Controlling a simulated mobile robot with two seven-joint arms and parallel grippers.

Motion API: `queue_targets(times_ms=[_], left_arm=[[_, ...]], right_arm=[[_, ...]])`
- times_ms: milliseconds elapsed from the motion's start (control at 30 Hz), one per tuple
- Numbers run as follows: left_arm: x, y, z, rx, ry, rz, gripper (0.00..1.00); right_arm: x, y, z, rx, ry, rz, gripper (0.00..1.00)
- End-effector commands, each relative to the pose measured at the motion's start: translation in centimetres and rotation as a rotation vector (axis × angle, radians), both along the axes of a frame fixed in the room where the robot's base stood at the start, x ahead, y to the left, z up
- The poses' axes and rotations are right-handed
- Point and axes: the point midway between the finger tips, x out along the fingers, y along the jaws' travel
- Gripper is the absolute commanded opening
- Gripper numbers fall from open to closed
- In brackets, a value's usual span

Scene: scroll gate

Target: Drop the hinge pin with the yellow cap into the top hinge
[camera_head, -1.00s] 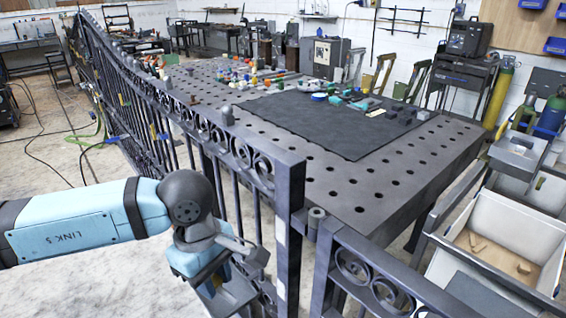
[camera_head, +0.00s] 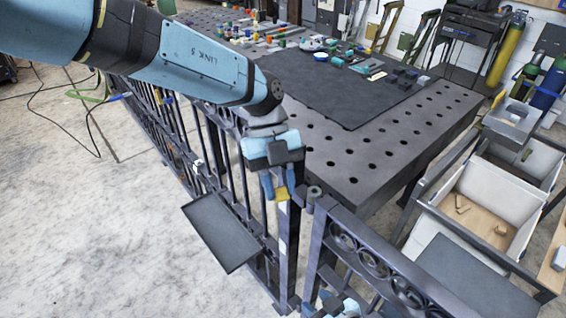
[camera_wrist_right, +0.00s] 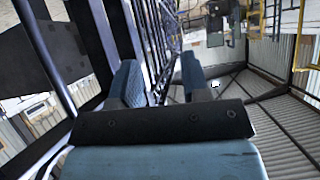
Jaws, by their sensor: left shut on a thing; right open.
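My left gripper (camera_head: 283,186) points down above the top of the gate post and is shut on the hinge pin. Only the pin's yellow cap (camera_head: 282,193) shows between the blue fingers; its shaft is not clearly seen. The top hinge (camera_head: 313,194), a dark round knuckle at the post joint, is just right of the gripper, and the cap looks apart from it. My right gripper (camera_head: 338,304) is low at the bottom edge of the head view, partly cut off. In the right wrist view its two blue fingers (camera_wrist_right: 161,85) are apart with nothing between them.
A dark tray (camera_head: 222,232) hangs on the gate's near side. The gate bars (camera_head: 195,130) run back left; a scrolled panel (camera_head: 385,268) runs front right. The perforated table (camera_head: 385,150) with a black mat lies behind. White bins (camera_head: 485,205) stand right.

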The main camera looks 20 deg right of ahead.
Motion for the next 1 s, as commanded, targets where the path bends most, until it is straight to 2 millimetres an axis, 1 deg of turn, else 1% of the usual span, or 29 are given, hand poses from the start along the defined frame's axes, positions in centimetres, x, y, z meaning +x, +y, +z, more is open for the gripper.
queue_targets(times_ms=[33, 200, 433, 600, 767, 1000], left_arm=[[0.3, -0.1, 0.9, -0.003, 0.025, 0.133, 0.01], [1.2, -1.0, 1.7, -0.033, 0.119, 0.562, 0.01], [2.4, -1.9, 2.3, -0.125, 0.234, 1.03, 0.01], [3.4, -2.4, 2.0, -0.229, 0.319, 1.337, 0.01], [3.9, -2.6, 1.3, -0.302, 0.355, 1.487, 0.01], [4.1, -2.7, 0.4, -0.383, 0.384, 1.617, 0.01]], right_arm=[[0.0, -0.1, 0.9, -0.002, 0.003, -0.002, 0.43], [-0.2, -0.2, 2.1, -0.006, 0.007, -0.004, 0.43], [-0.4, -0.5, 3.7, -0.013, 0.015, -0.009, 0.43], [-0.5, -0.7, 5.2, -0.019, 0.023, -0.013, 0.43], [-0.7, -0.8, 5.9, -0.023, 0.028, -0.016, 0.43], [-0.8, -1.0, 6.9, -0.027, 0.032, -0.019, 0.43]])
